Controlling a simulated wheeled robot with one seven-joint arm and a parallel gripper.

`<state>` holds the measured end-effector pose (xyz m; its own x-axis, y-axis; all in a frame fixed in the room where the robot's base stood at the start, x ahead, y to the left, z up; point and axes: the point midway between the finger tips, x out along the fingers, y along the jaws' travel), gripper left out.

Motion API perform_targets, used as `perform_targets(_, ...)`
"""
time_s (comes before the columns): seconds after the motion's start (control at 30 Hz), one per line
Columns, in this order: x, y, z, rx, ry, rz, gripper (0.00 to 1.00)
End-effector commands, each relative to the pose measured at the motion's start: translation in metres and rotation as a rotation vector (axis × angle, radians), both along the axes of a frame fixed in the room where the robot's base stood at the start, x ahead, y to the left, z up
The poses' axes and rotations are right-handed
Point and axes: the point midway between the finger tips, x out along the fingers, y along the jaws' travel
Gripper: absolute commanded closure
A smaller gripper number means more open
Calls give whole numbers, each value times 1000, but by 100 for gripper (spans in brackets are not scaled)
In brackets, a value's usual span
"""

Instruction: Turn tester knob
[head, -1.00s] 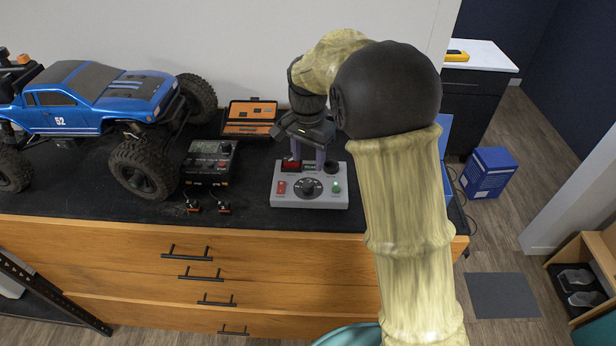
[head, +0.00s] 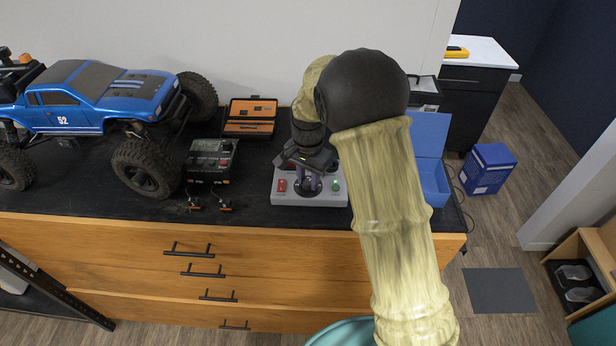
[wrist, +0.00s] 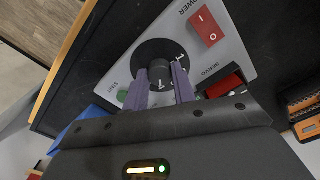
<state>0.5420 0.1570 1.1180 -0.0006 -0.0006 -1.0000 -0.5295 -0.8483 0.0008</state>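The tester (head: 283,198) is a light grey box near the cabinet top's front edge. Its round black knob with white marks shows in the wrist view (wrist: 158,52); in the head view my gripper largely covers it. My gripper (head: 308,184) points down over the tester. In the wrist view its two purple fingers (wrist: 160,78) stand apart, tips at either side of the knob's middle. I cannot tell whether they touch it.
A blue RC crawler (head: 100,98) stands at the left. A black charger (head: 211,160) with leads lies left of the tester, and an open orange-lined case (head: 249,117) behind it. An open blue box (head: 434,180) is close at the right.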

Motion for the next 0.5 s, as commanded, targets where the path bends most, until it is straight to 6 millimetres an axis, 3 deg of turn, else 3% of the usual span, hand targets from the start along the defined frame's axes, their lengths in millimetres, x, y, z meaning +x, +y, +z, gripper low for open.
perform_targets(0.07, 0, 0, 0, 1, -1, 0, 97)
perform_targets(0.5, 1, 0, 0, 0, -1, 65, 97)
